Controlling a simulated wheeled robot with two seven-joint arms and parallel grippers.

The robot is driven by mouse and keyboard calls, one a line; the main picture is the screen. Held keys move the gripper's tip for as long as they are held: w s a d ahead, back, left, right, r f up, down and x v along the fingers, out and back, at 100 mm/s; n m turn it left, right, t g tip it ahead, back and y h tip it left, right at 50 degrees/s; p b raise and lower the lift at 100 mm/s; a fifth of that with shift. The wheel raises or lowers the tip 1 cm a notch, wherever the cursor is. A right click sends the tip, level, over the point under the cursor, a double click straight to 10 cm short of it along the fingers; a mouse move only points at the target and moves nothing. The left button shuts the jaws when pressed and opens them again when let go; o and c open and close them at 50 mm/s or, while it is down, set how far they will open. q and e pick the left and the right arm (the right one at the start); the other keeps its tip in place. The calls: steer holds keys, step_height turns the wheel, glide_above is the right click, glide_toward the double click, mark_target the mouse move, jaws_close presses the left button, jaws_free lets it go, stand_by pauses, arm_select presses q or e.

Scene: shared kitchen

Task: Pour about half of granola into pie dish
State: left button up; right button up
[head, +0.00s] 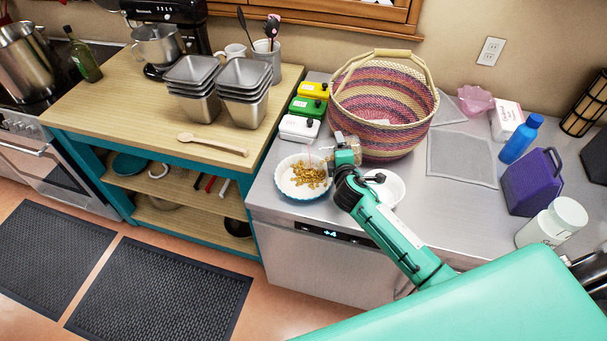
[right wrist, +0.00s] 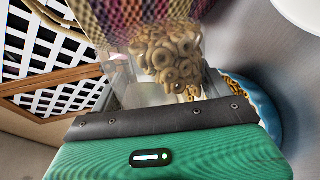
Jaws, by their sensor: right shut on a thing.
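The pie dish (head: 287,181), white inside with a blue outside, sits on the steel counter near its front left corner. A pile of golden granola (head: 311,175) lies in it. My right gripper (head: 345,157) is just right of the dish, shut on a clear granola container (right wrist: 125,85), mostly hidden behind it in the head view. In the right wrist view, ring-shaped pieces (right wrist: 172,58) show inside the container, and the blue dish (right wrist: 268,108) lies beyond to the right. The container looks tilted; its exact angle is unclear. My left gripper is not in view.
A striped woven basket (head: 375,112) stands right behind the gripper. A white bowl (head: 393,188) sits just right of it. Yellow, green and white boxes (head: 299,128) stand behind the dish. A wooden table (head: 130,110) adjoins on the left. A purple container (head: 533,182) stands at right.

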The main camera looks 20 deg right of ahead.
steer(key=shift+w+d, duration=0.15)
steer(key=shift+r, duration=0.1)
steer(key=shift+a+r, duration=0.15)
steer(key=shift+a, duration=0.1)
steer(key=shift+d+p, duration=0.15)
steer(key=shift+p, duration=0.25)
steer(key=shift+a+r, duration=0.15)
steer(key=shift+a, duration=0.1)
steer(key=shift+d+n, duration=0.15)
steer(key=shift+n, duration=0.15)
